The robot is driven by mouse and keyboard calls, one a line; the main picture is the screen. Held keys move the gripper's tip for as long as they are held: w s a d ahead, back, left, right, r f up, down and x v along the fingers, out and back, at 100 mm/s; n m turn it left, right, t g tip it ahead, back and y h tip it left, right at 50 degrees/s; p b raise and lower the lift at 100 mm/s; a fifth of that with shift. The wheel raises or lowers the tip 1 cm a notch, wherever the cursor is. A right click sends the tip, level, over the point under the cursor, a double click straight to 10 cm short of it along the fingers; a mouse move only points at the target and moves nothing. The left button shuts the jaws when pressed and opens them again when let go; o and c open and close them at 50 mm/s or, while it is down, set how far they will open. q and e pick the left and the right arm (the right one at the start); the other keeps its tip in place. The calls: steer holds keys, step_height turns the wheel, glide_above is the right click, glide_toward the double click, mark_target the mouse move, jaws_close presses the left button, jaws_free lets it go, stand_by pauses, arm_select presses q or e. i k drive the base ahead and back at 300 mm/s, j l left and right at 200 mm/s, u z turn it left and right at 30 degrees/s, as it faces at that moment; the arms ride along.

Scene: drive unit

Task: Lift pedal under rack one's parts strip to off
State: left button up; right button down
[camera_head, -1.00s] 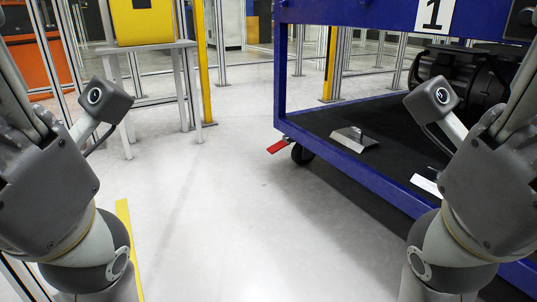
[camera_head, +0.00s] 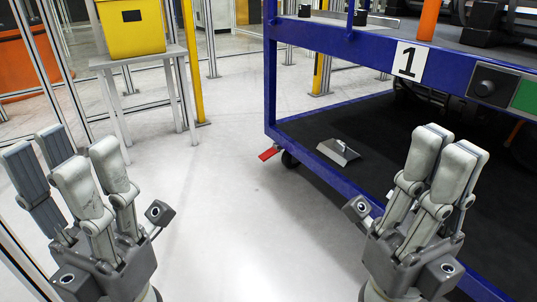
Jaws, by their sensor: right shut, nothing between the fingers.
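The red pedal (camera_head: 269,153) sticks out to the left at floor level beside a black caster wheel (camera_head: 290,159), under the near left corner of the blue rack marked 1 (camera_head: 269,95). Its outer end slopes down in the picture. My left gripper (camera_head: 72,160) is raised at the left with its fingers apart and nothing between them. My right gripper (camera_head: 445,150) is raised in front of the rack at the right, fingers together and empty. Both are well apart from the pedal. The parts strip cannot be made out for certain.
A metal piece (camera_head: 338,151) lies on the rack's black lower shelf. A yellow box (camera_head: 130,30) stands on a grey table at the back left. The floor between is clear.

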mark_target(267, 153)
steer(key=i+u, duration=0.1)
steer(key=i, duration=0.4)
steer(key=i+l, duration=0.15)
steer(key=i, duration=0.4)
steer(key=i+u, duration=0.15)
steer(key=i, duration=0.35)
steer(key=i+l+u, duration=0.1)
steer(key=i, duration=0.4)
steer(key=l, duration=0.1)
